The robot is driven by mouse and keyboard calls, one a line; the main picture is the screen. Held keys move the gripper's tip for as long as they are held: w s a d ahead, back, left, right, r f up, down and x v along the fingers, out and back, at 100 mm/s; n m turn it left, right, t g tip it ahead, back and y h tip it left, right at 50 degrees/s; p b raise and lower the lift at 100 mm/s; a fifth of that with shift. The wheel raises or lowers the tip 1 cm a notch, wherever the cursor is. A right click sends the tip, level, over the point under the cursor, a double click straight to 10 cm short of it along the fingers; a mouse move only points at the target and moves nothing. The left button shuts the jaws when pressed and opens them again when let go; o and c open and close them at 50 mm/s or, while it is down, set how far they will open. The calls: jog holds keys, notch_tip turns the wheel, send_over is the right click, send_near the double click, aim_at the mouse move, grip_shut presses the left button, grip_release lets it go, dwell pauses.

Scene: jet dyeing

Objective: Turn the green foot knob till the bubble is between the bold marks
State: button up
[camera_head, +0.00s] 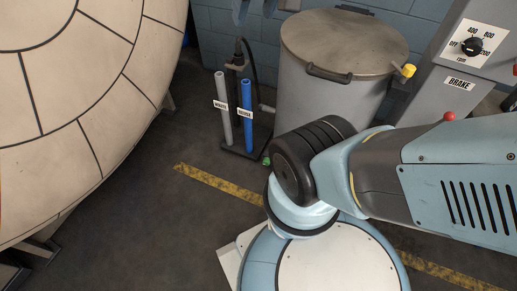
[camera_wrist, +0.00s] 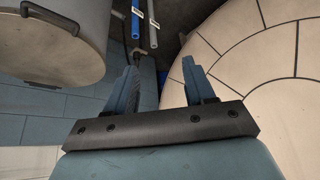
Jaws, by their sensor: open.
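A small green spot (camera_head: 266,160), probably the green foot knob, shows low at the right end of the pipe stand's dark base (camera_head: 241,151). The black arm joint partly crowds it in the head view. I cannot see a bubble or bold marks in either view. My gripper (camera_wrist: 160,76) is open and empty in the wrist view, its two blue fingers apart. A pale blue shape at the top edge of the head view may be its fingers, well above the floor. The green knob does not show in the wrist view.
A grey pipe (camera_head: 223,110) and a blue pipe (camera_head: 246,108) stand upright on the base. A lidded grey drum (camera_head: 330,95) is close on the right, a large pale round vessel (camera_head: 80,100) on the left. Dark floor (camera_head: 150,200) between is free, with a yellow line (camera_head: 215,182).

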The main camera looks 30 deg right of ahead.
jog(key=shift+o, duration=1.4)
jog(key=w+d+f+m, duration=0.1)
jog(key=w+f, duration=0.1)
jog(key=w, duration=1)
jog(key=shift+w+d+f+m, duration=0.15)
jog(key=shift+d+f+m, duration=0.2)
jog(key=shift+m, duration=0.05)
jog(key=w+d+f+m, duration=0.2)
jog(key=w+d+f, duration=0.1)
jog(key=w+f, duration=0.65)
jog(key=w+d+f+m, duration=0.1)
jog(key=w+d+f, duration=0.1)
jog(key=w+f, duration=0.75)
jog(key=w+d+f+m+h, duration=0.1)
jog(key=w+d+f, duration=0.1)
jog(key=w+f, duration=0.35)
jog(key=w+d+f+m, duration=0.1)
jog(key=w+d+f, duration=0.1)
jog(key=f, duration=0.6)
jog(key=m+g+h, duration=0.1)
jog(key=m, duration=0.3)
send_near(266, 163)
jog(key=x, duration=0.9)
jog(key=shift+f, duration=0.35)
